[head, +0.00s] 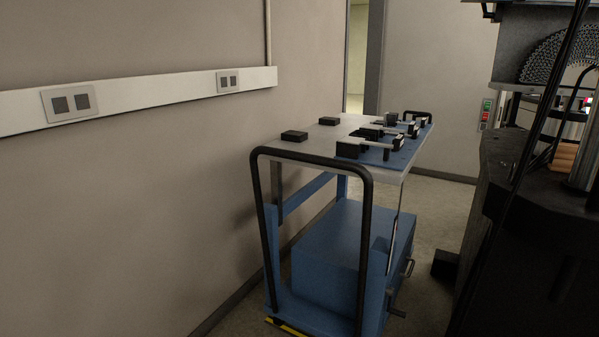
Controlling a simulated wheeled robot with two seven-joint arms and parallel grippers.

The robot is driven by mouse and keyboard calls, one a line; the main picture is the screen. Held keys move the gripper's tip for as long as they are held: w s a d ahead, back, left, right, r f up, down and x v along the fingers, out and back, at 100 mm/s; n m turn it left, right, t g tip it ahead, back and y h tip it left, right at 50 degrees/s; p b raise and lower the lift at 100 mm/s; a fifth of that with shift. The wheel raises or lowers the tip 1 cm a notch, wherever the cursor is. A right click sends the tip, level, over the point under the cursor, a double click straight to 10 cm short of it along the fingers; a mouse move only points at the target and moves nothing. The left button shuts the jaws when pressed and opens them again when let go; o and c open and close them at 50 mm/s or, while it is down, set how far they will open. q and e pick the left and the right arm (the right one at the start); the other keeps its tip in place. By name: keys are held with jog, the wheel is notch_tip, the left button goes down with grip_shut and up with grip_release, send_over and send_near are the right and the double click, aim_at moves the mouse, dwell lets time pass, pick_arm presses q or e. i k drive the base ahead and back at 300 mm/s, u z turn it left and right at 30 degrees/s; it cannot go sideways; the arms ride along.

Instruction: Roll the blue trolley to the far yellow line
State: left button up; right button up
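The blue trolley (330,262) stands in the middle of the head view, close along the left wall. Its black push handle (312,158) is an upright loop at the near end, and nothing is seen gripping it. The trolley has a pale top and a blue box-shaped lower body. A short yellow strip (285,326) shows at its lower near edge; I cannot tell whether it is on the floor or on the trolley. No far yellow line is visible. Neither of my grippers is in view.
Black blocks and clamp-like fixtures (388,133) sit on the trolley's top, some on a blue plate. A large dark machine (540,200) stands at the right. Bare floor (440,215) shows between them. Beyond is a wall and a doorway (357,60).

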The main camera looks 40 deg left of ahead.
aim_at(343, 268)
jog(key=k, duration=0.2)
jog(key=u, duration=1.8)
jog(key=i, duration=0.95)
jog(key=z, duration=1.8)
